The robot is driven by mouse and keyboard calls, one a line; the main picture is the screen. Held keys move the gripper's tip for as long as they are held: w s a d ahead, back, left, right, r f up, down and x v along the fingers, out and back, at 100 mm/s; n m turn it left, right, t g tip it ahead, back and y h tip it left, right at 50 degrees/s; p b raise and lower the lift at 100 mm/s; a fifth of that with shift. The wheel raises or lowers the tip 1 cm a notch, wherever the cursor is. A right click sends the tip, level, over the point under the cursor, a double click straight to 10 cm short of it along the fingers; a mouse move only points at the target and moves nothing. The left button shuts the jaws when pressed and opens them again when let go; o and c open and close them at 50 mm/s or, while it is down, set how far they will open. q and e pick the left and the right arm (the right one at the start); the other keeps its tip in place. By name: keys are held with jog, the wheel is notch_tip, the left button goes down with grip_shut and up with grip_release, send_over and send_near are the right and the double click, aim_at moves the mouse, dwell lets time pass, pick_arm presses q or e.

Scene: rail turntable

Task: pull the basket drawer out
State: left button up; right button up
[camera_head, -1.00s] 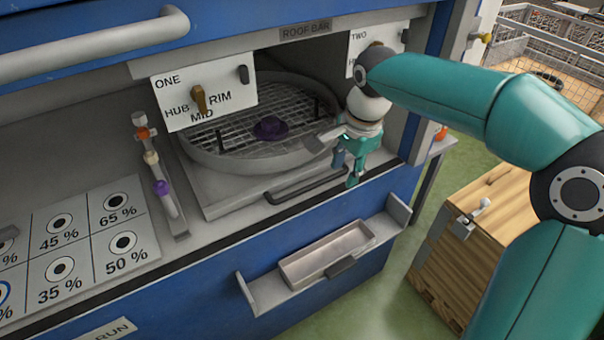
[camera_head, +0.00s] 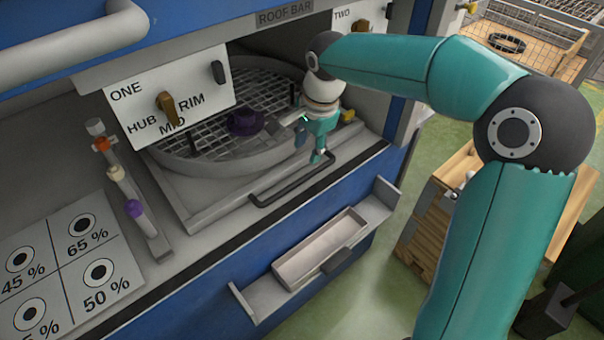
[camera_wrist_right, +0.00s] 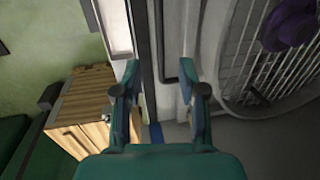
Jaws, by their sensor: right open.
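The basket drawer is a grey sliding tray (camera_head: 215,215) in the blue cabinet. It carries a round wire-mesh basket (camera_head: 185,165) with a purple hub (camera_head: 245,122). A black bar handle (camera_head: 285,192) runs along its front. My right gripper (camera_head: 312,148) is open near the handle's right end, over the tray's front right side. In the right wrist view, my right gripper (camera_wrist_right: 158,78) shows two spread fingers with nothing clamped. A bent dark end of the handle (camera_wrist_right: 172,80) appears between them, farther off; I cannot tell whether they touch. My left gripper is out of view.
Panel ONE (camera_head: 168,100) hangs above the basket. A small open tray (camera_head: 320,248) juts out below the drawer. A wooden crate (camera_head: 425,225) stands to the right. Green floor is free between.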

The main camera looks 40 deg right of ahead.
aim_at(300, 179)
jog(key=f, duration=0.4)
jog(key=w+f, duration=0.1)
jog(key=f, duration=0.3)
jog(key=w+f, duration=0.1)
jog(key=f, duration=0.3)
jog(key=shift+w+a, duration=0.15)
grip_shut()
